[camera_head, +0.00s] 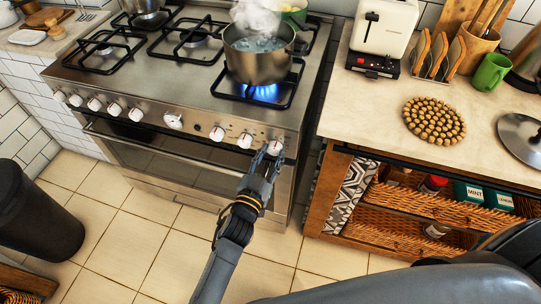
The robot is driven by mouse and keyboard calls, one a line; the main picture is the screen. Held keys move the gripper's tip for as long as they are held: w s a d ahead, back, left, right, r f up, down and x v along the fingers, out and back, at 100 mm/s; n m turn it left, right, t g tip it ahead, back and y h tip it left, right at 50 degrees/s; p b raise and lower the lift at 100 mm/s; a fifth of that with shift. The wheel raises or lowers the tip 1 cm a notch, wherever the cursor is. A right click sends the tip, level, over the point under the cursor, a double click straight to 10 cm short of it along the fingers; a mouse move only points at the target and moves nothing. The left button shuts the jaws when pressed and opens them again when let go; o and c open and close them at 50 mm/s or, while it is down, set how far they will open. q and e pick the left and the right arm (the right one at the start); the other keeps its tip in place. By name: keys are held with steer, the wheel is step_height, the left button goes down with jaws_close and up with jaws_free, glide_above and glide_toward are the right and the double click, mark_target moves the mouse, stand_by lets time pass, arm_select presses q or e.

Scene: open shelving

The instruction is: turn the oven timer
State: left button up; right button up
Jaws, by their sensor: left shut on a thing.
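The stove (150,85) stands at the left with a row of white knobs along its front panel. A larger white dial (173,120) sits near the middle of the row. My left gripper (268,154) is at the right end of the panel, shut on the rightmost knob (275,147). The fingers partly cover this knob. I cannot tell from its markings which knob is the oven timer. The oven door and its handle (170,150) lie below the panel, and the door is shut. My right gripper is not in view.
A steaming pot (258,62) stands over a lit blue flame at the front right burner. A dark bin (35,215) stands at the left. Tiled floor is clear between.

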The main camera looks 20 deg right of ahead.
arm_select(q)
steer(key=o, duration=1.1)
steer(key=shift+o, duration=0.2)
steer(key=shift+a, duration=0.1)
steer(key=v, duration=1.2)
